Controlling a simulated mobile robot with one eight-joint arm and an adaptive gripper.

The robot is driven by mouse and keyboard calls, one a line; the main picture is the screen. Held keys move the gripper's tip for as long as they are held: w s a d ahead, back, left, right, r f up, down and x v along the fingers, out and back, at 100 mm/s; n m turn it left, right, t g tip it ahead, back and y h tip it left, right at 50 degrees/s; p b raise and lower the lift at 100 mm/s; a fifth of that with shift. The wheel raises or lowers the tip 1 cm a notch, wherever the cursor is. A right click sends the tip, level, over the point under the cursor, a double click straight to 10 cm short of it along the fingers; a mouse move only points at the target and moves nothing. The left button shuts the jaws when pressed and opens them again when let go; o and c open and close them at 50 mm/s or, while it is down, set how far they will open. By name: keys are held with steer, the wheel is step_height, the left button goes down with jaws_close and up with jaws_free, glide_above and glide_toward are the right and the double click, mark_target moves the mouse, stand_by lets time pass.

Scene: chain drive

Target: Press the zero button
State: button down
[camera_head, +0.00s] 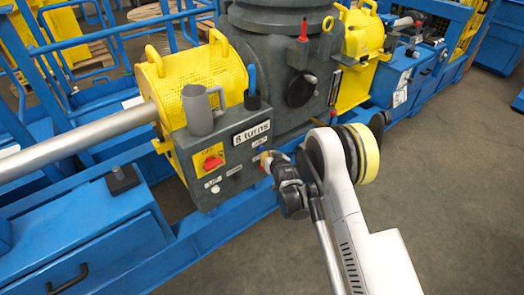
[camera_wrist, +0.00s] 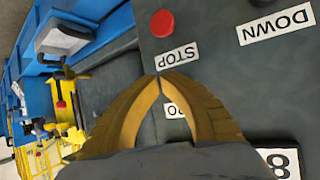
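The grey control box (camera_head: 205,160) carries a "8 turns" plate (camera_head: 251,133). My gripper (camera_head: 266,160) is at the right end of its front face, and its wrist hides part of that face. In the wrist view my gripper's two ochre fingers (camera_wrist: 160,80) meet at their tips, shut with nothing seen between them. The tips lie over the panel just below the upside-down STOP label (camera_wrist: 176,56). A small white label (camera_wrist: 174,110) shows between the fingers, partly covered. No zero button is clearly visible; the fingers hide that part. I cannot tell whether the tips touch the panel.
A red button (camera_wrist: 162,23) sits above the STOP label, with a DOWN label (camera_wrist: 275,24) to the right. A red switch (camera_head: 213,163) is on the box front. A grey mug (camera_head: 203,110) stands on top. Open floor (camera_head: 460,200) lies right.

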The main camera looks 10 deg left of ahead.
stand_by(0.4)
steer(key=shift+w+a, duration=0.3)
steer(key=shift+a, duration=0.05)
steer(key=shift+w+a, duration=0.35)
stand_by(0.8)
steer(key=shift+s+d, duration=0.1)
stand_by(0.7)
steer(key=shift+s+d, duration=0.55)
steer(key=shift+d, duration=0.05)
steer(key=s+d, duration=0.3)
steer(key=shift+s+d, duration=0.15)
steer(key=shift+d, duration=0.25)
steer(key=shift+r, duration=0.1)
stand_by(0.3)
